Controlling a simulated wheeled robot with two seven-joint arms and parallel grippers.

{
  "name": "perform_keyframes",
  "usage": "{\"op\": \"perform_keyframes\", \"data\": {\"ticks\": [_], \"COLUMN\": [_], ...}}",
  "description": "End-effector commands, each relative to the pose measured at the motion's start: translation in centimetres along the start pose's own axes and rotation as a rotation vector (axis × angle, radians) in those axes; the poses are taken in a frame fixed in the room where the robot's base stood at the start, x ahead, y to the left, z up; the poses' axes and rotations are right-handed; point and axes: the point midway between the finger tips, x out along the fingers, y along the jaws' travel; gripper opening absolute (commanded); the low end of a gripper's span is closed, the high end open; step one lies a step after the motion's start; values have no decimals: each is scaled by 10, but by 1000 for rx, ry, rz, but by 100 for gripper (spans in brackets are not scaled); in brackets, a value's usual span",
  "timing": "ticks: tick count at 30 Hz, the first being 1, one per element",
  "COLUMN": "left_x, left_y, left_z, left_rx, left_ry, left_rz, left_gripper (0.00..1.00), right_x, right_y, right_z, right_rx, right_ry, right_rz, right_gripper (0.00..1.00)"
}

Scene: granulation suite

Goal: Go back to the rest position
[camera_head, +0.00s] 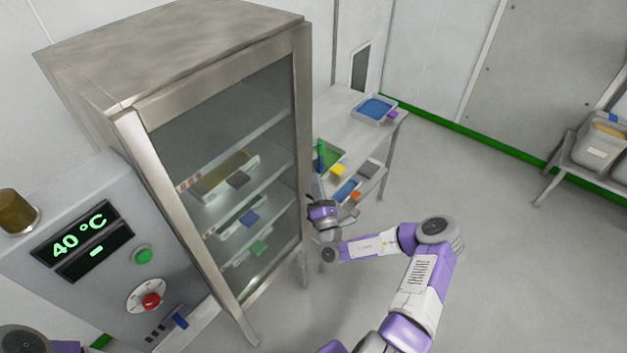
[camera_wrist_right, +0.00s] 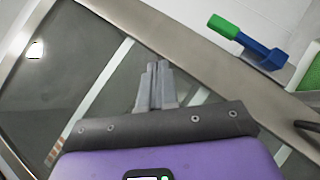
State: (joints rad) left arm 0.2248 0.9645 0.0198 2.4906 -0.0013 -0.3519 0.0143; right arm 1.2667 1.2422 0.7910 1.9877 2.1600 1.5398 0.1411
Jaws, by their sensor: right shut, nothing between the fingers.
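My right arm reaches from the bottom of the head view to the right edge of the cabinet's glass door (camera_head: 225,170). My right gripper (camera_head: 318,180) is partly hidden by its own wrist there. In the right wrist view its two fingers (camera_wrist_right: 157,68) are together with nothing between them, in front of the door's glass and steel frame (camera_wrist_right: 210,55). I cannot tell whether the fingertips touch the door. The door looks closed. My left gripper is out of view; only a bit of my left arm shows at the bottom left corner.
A control panel (camera_head: 95,240) reading 40 °C stands left of the cabinet. Behind my right gripper, a steel table (camera_head: 345,115) holds a blue tray (camera_head: 376,108) and small coloured items. A bench with bins (camera_head: 592,150) is at far right. The floor right of my arm is clear.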

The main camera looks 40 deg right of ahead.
Motion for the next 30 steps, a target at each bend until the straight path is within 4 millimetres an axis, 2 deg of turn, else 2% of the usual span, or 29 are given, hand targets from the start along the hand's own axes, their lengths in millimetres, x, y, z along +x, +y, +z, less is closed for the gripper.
{"op": "perform_keyframes", "data": {"ticks": [7,10,13,16,18,20,21,23,24,26,27,29,30], "left_x": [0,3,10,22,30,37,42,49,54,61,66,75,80], "left_y": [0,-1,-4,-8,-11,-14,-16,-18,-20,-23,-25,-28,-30], "left_z": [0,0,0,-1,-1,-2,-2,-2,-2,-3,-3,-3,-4], "left_rx": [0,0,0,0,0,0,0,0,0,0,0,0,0], "left_ry": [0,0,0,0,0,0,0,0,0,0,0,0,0], "left_rz": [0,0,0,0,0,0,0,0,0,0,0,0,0], "left_gripper": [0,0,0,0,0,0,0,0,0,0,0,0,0], "right_x": [0,-2,-13,-39,-68,-98,-121,-158,-185,-228,-257,-303,-333], "right_y": [0,7,26,58,82,100,111,125,132,139,141,138,134], "right_z": [-1,-13,-49,-103,-143,-173,-191,-215,-229,-246,-255,-265,-270], "right_rx": [1,4,10,8,-5,-23,-38,-67,-89,-133,-168,-229,-279], "right_ry": [2,42,161,351,504,632,717,840,921,1040,1116,1226,1294], "right_rz": [1,29,112,253,374,481,555,671,752,880,970,1115,1218], "right_gripper": [0,0,0,0,0,0,0,0,0,0,0,0,0]}}
